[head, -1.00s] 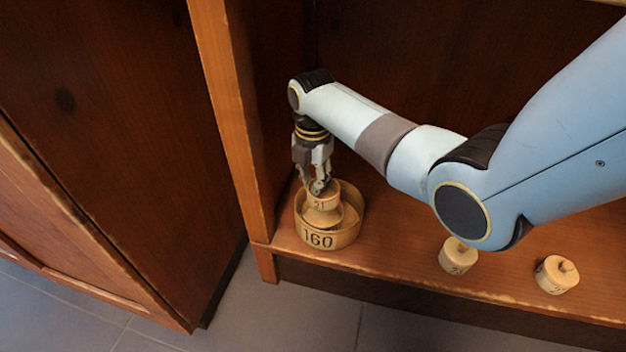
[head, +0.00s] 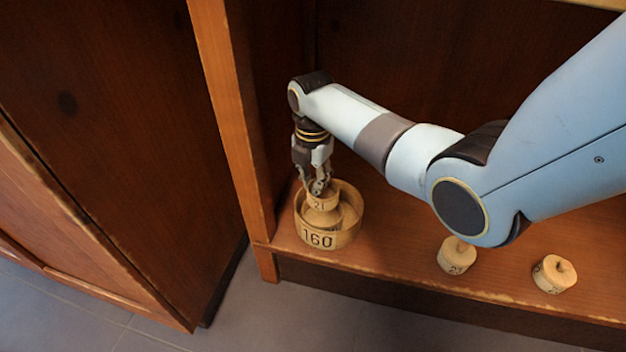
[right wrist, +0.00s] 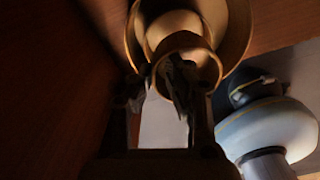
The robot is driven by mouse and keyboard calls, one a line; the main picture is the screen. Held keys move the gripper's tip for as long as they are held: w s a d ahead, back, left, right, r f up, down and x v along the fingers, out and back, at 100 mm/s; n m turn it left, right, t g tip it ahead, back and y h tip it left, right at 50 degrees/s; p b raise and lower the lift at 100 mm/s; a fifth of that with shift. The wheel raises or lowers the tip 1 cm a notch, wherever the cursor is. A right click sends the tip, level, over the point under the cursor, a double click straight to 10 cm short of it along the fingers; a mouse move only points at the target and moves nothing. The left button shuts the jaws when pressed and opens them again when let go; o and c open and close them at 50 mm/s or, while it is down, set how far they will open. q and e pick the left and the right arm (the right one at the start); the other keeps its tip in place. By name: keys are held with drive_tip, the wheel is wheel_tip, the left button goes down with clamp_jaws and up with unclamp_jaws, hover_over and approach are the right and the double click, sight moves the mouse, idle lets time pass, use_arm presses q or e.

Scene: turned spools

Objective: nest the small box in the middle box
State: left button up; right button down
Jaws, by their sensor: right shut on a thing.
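A small round wooden box (head: 320,204) marked 21 is in the jaws of my right gripper (head: 319,192), which is shut on its rim. In the right wrist view the small box (right wrist: 205,62) shows as an open ring at the fingertips (right wrist: 168,80). Below it, inside a wide round box (head: 320,240) marked 160, sits a paler round piece (head: 330,220), which seems to be the middle box. The small box overlaps it in both views. I cannot tell whether they touch or how deep the small box is. My left gripper is not in view.
The wide box stands on a wooden shelf (head: 395,262) close to an upright post (head: 237,110) on its left. Two knobbed wooden spools stand farther right, one (head: 456,257) beneath my arm and one (head: 554,275) near the shelf's front edge. Shelf between them is bare.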

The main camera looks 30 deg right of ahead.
drive_tip(key=shift+f, duration=0.1)
drive_tip(key=shift+f+b, duration=0.55)
drive_tip(key=shift+f, duration=0.5)
drive_tip(key=shift+f, duration=0.1)
drive_tip(key=shift+f+b, duration=0.4)
drive_tip(key=shift+f, duration=0.35)
drive_tip(key=shift+f, duration=0.25)
idle(0.6)
drive_tip(key=c, duration=0.9)
unclamp_jaws()
drive_tip(key=shift+r, duration=0.15)
